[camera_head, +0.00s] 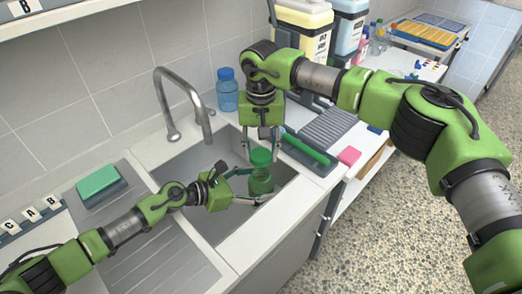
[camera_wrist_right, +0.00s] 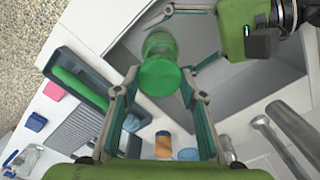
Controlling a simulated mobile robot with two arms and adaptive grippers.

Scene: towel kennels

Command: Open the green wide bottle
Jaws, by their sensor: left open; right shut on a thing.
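The green wide bottle (camera_head: 261,184) stands upright over the sink, with its green cap (camera_head: 261,157) on top. My right gripper (camera_head: 262,150) comes down from above and is shut on the cap. In the right wrist view the round cap (camera_wrist_right: 160,78) sits between its two fingers, with the bottle body (camera_wrist_right: 158,43) beyond it. My left gripper (camera_head: 250,187) is open, with its fingers on either side of the bottle body; contact is unclear. The left gripper also shows in the right wrist view (camera_wrist_right: 182,40). The bottle's base is partly hidden.
The sink (camera_head: 214,165) lies below, with a curved faucet (camera_head: 186,92) behind it. A blue bottle (camera_head: 228,95) stands on the back rim. A tray with a green stick (camera_head: 306,149) and a pink block (camera_head: 349,156) lie to the right. A green sponge (camera_head: 97,181) is at left.

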